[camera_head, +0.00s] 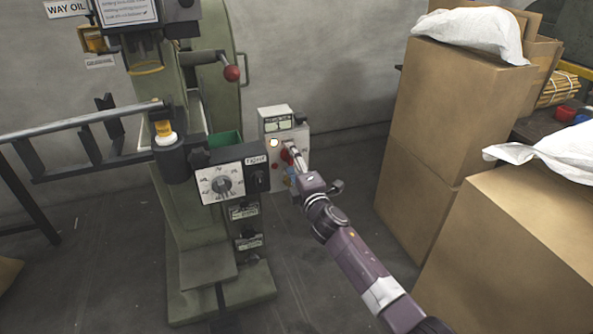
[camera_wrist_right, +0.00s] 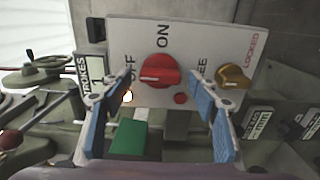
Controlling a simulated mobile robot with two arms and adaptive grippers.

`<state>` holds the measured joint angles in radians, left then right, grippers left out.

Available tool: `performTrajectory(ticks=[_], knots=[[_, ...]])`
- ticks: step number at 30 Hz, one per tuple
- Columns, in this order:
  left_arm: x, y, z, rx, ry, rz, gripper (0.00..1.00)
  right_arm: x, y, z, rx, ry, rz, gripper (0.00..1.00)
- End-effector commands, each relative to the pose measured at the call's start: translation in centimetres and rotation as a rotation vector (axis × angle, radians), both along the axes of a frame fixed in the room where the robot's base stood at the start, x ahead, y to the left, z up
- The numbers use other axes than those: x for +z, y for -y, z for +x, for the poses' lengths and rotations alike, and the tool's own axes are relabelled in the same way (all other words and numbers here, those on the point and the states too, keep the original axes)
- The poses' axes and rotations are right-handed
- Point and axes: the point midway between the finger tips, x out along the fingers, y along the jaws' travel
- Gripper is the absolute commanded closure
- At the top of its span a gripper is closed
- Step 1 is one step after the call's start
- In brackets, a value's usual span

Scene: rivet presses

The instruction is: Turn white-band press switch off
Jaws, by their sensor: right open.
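The press (camera_head: 185,215) is green and stands left of centre, with a white band (camera_head: 167,139) below its amber part. Its pale switch box (camera_head: 271,126) stands behind on the right, with a lit white lamp (camera_head: 274,142). In the right wrist view the panel (camera_wrist_right: 205,40) carries a red rotary switch (camera_wrist_right: 161,70) between ON and OFF labels; I cannot tell surely which it points to. My right gripper (camera_head: 290,156) is at the panel. In its wrist view the open blue-padded fingers (camera_wrist_right: 159,84) stand either side of the red switch, not clearly touching it. My left gripper is not visible.
A yellow knob (camera_wrist_right: 233,76) near a LOCKED label and a small red button (camera_wrist_right: 180,98) sit close to the fingers. A dial box (camera_head: 222,184) is in front of the panel. Cardboard boxes (camera_head: 450,110) stand to the right. A metal rail (camera_head: 80,130) extends left.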

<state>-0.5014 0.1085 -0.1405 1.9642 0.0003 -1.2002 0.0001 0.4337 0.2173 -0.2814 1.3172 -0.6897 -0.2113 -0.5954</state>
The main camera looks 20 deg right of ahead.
Motion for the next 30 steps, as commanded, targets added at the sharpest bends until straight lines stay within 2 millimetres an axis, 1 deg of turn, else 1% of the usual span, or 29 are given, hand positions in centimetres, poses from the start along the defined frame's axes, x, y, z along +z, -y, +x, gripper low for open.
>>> performTrajectory(ticks=[5, 12, 18, 21, 24, 30], knots=[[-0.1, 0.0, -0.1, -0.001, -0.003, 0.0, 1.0, -0.2, 0.1, -2.1, 0.001, -0.002, -0.001, 0.45], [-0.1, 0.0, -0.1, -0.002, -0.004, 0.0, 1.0, -0.2, 0.2, -6.6, 0.002, -0.003, -0.001, 0.45], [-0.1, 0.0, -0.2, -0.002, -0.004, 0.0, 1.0, -0.2, 0.3, -9.9, 0.001, -0.003, -0.001, 0.45], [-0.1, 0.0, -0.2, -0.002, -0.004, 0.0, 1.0, -0.2, 0.3, -10.9, 0.001, -0.003, -0.001, 0.45], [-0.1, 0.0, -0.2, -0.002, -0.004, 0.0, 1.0, -0.1, 0.4, -11.4, 0.0, -0.002, -0.002, 0.45], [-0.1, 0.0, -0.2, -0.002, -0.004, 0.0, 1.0, -0.1, 0.4, -11.7, 0.0, -0.002, -0.002, 0.45]])
